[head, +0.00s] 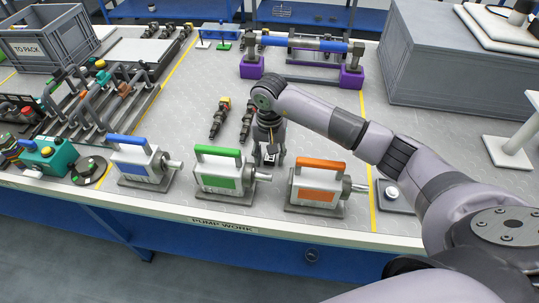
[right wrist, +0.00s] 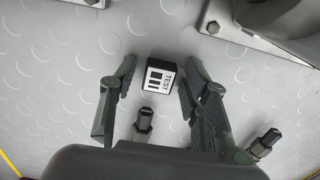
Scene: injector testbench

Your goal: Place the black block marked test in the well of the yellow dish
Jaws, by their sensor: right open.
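The black block (right wrist: 160,78) with a white label reading TEST lies on the grey ridged worktop. In the right wrist view it sits between the spread fingers of my right gripper (right wrist: 163,80), with a gap on each side. In the head view my right gripper (head: 269,161) points down at the bench behind the green and orange pumps, and the block (head: 270,157) shows small between its fingers. I cannot make out a yellow dish in either view. My left gripper is out of view.
A green-handled pump (head: 225,176) and an orange-handled pump (head: 318,184) stand near the front edge. Two injectors (head: 219,119) lie left of my gripper; one (right wrist: 145,121) is close to the block. A blue-handled pump (head: 140,160) stands further left.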

